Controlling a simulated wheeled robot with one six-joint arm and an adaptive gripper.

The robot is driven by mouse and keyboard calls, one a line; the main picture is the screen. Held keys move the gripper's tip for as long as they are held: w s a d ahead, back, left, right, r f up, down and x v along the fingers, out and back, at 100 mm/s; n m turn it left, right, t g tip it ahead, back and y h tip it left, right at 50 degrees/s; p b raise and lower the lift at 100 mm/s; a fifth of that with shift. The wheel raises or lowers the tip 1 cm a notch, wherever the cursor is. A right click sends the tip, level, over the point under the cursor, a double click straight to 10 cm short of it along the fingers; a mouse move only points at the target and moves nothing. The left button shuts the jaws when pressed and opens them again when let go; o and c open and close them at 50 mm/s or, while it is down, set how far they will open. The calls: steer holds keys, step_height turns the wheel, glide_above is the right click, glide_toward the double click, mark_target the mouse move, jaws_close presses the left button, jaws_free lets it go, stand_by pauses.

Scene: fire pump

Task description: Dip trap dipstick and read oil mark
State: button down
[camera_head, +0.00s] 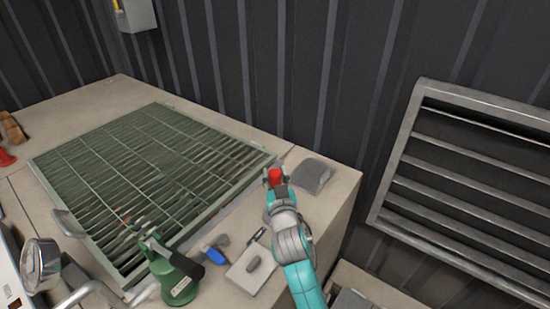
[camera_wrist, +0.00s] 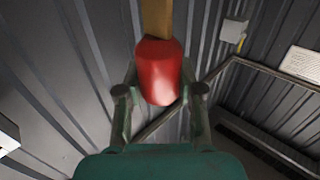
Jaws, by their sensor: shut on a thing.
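My gripper (camera_head: 274,186) is shut on the red grip of a stick (camera_wrist: 157,72). In the wrist view the red grip sits between the two fingers and a tan, wooden-looking shaft runs up out of the frame. In the head view only the red end (camera_head: 275,175) shows, just right of the grating's corner. I cannot tell if this is the dipstick; no oil mark shows. A green metal grating (camera_head: 150,170) in a frame covers much of the bench top. The trap opening cannot be made out.
A green fitting with a black handle (camera_head: 178,275) and a round gauge (camera_head: 42,258) stand at the front left. A blue-handled tool (camera_head: 214,255), a pale plate (camera_head: 250,270) and a grey block (camera_head: 312,175) lie near my arm. A louvred vent (camera_head: 470,190) is on the right wall.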

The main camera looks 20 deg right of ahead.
steer(key=shift+f, duration=0.5)
steer(key=c, duration=0.7)
jaws_free()
steer(key=shift+f, duration=0.1)
steer(key=s+a, duration=0.2)
steer(key=s, duration=0.9)
steer(key=shift+s, duration=0.4)
